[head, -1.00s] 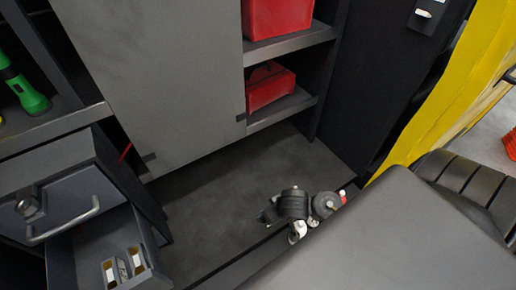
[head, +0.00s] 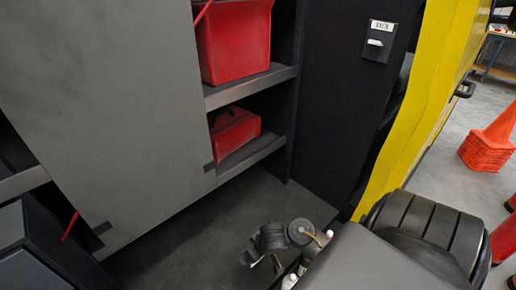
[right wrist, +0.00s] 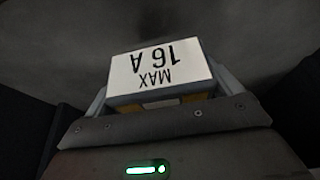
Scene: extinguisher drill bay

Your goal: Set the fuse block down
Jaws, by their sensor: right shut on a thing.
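The fuse block (right wrist: 158,75) fills the middle of the right wrist view. It has a white face with upside-down "MAX 16 A" lettering, and a dull orange side shows below it. My right gripper (right wrist: 165,88) is shut on it, with a finger at each side. A dark grey surface lies behind the block, and I cannot tell whether the block touches it. In the head view I cannot make out the block or the right gripper's fingers. My left gripper is not in view.
A dark panel carries a small labelled fitting (head: 377,42). A yellow panel (head: 420,100) stands to its right. Orange cones (head: 487,145) stand on the floor at far right.

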